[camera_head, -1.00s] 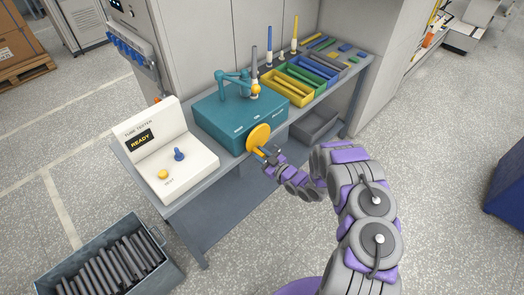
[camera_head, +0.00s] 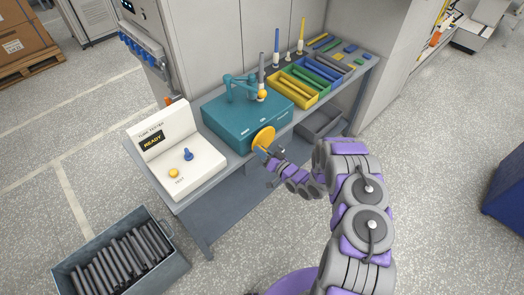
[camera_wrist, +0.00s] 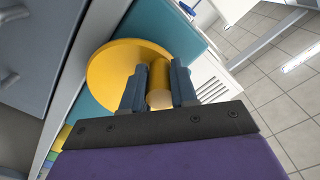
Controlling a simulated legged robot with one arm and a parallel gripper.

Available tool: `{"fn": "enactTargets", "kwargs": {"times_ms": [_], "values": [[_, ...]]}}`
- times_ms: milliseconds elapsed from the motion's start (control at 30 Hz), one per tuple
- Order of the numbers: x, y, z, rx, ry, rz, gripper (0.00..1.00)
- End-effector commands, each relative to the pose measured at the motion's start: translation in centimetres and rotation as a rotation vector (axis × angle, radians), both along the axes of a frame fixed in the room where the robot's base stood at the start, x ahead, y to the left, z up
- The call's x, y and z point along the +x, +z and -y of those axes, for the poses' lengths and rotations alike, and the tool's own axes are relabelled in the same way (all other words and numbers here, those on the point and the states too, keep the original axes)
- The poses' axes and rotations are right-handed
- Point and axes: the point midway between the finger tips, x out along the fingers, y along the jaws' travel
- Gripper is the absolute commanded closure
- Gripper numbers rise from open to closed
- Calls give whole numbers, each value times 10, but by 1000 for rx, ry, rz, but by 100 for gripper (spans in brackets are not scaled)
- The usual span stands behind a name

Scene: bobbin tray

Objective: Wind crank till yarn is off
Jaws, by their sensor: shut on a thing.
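The teal winding machine (camera_head: 236,128) stands on the workbench, with a yellow round crank disc (camera_head: 263,138) on its front face. In the wrist view the yellow disc (camera_wrist: 110,72) lies just beyond my gripper, and the crank handle (camera_wrist: 159,85), a yellow peg, stands out toward me. My gripper (camera_wrist: 158,88) is shut on the crank handle, one finger on each side. In the head view my gripper (camera_head: 268,155) is at the disc's lower edge. On top of the machine are a teal arm (camera_head: 240,83) and a small yellow part (camera_head: 262,95). I cannot make out any yarn.
A white tester (camera_head: 180,160) reading READY stands left of the machine. A grey bin (camera_head: 165,273) of dark tubes is on the floor at lower left. Yellow, green and blue trays and upright spindles (camera_head: 276,45) fill the bench's right part.

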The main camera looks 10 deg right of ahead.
Motion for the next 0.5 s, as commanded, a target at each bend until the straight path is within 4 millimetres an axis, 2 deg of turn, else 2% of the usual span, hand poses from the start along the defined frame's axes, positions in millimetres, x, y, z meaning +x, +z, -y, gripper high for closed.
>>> {"fn": "enactTargets", "kwargs": {"times_ms": [100, 500], "values": [[2, 9, 3, 87, -6, -59, 100], [7, 23, 8, 351, -7, -251, 100]]}}
